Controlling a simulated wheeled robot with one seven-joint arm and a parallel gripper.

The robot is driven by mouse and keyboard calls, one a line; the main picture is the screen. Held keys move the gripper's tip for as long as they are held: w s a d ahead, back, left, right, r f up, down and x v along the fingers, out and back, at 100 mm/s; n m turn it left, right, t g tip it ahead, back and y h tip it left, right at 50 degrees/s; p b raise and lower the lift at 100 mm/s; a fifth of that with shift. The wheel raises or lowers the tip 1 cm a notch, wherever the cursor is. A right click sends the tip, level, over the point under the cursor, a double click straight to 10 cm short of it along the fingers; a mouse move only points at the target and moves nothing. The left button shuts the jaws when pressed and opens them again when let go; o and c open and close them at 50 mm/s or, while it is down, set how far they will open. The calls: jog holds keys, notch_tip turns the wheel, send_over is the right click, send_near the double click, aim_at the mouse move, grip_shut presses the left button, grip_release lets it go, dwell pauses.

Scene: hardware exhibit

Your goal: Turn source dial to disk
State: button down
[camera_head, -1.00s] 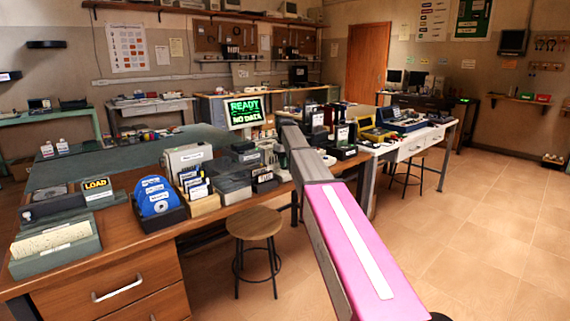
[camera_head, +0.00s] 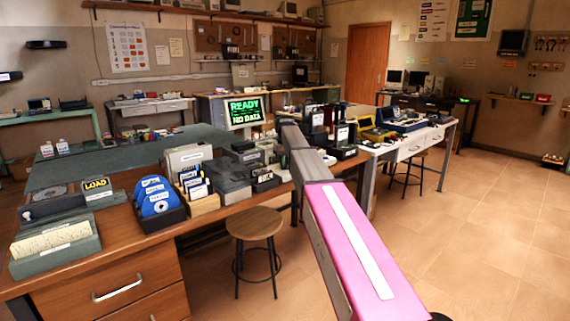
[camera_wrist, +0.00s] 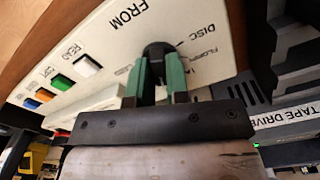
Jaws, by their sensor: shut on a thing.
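The source dial (camera_wrist: 158,49) is a dark round knob on a cream panel (camera_wrist: 98,40), seen in the wrist view. The panel around it reads FROM, DISC and FLOPPY, with another label partly hidden. My gripper (camera_wrist: 157,78) has two green fingers, which are shut on the dial from either side. The fingers hide part of the dial, and I cannot tell exactly which label its pointer faces. In the head view my arm covers the gripper and dial. A monitor (camera_head: 245,111) there reads READY and NO DATA in green.
White (camera_wrist: 87,66), green (camera_wrist: 62,82), orange and blue buttons sit on the panel left of the dial. A TAPE DRIVE unit (camera_wrist: 296,119) stands close on the right. In the head view, a wooden desk (camera_head: 110,262) holds several boxes, and a stool (camera_head: 254,224) stands before it.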

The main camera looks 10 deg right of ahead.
jog(key=c, duration=1.1)
grip_release()
notch_tip(320, 180, up, 11)
jog(key=shift+f, duration=0.1)
